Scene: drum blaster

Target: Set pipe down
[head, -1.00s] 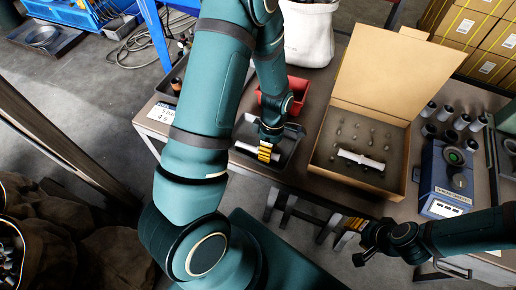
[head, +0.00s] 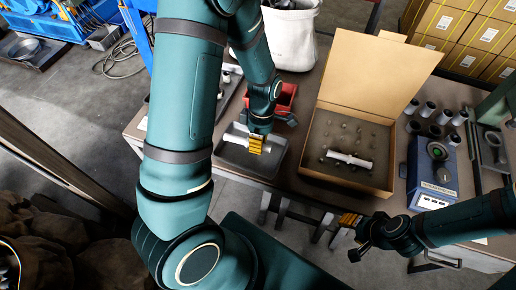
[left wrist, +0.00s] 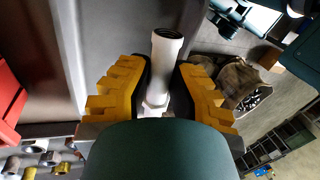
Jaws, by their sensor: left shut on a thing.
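My left gripper (head: 256,145) is shut on a white pipe. The pipe shows best in the left wrist view (left wrist: 165,58), between the yellow fingers (left wrist: 160,95), its open end pointing away. In the head view my gripper and the pipe are over the grey tray (head: 262,170); whether the pipe touches the tray floor I cannot tell. The gripper hides part of the pipe. Another white pipe (head: 350,160) lies in the open cardboard box (head: 345,183). My right gripper (head: 350,220) is in front of the table's edge; its opening is unclear.
A red bin (head: 286,95) stands just behind the tray, and a white bucket (head: 290,40) behind that. To the right are a blue device (head: 433,175) and several grey cylinders (head: 437,122). Small pegs stand in the box.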

